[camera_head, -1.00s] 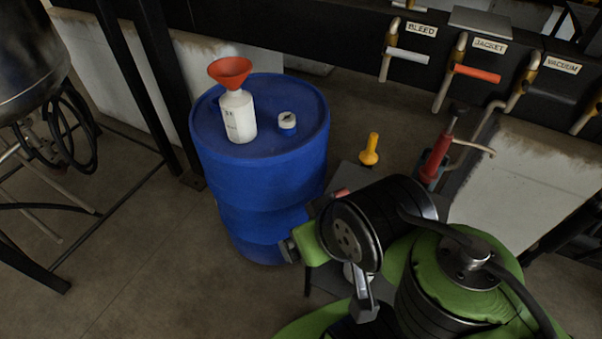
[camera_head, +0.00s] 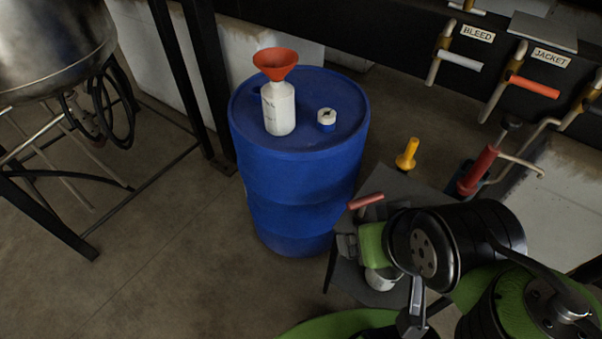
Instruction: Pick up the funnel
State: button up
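The orange-red funnel (camera_head: 275,62) sits mouth up in the top of a white bottle (camera_head: 279,108). The bottle stands upright on the lid of a blue drum (camera_head: 298,180), left of centre. The funnel's spout is hidden inside the bottle. My arm fills the lower right, and its end, my gripper (camera_head: 412,318), seems to point down near the bottom edge, well to the right of and below the funnel. The fingertips are too unclear to tell whether they are open or shut.
A small white and blue jar (camera_head: 326,119) stands on the drum, right of the bottle. A metal vessel (camera_head: 50,45) is at left. Valves line the back wall. Floor left of the drum is clear.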

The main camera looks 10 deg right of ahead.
aim_at(276, 62)
jog(key=j+u, duration=0.1)
jog(key=j, duration=0.8)
jog(key=i+j, duration=0.3)
jog(key=i+j+u, duration=0.1)
jog(key=i+j, duration=0.2)
jog(key=i, duration=0.2)
jog(key=i+l, duration=0.35)
jog(key=i+u, duration=0.05)
jog(key=i, duration=0.05)
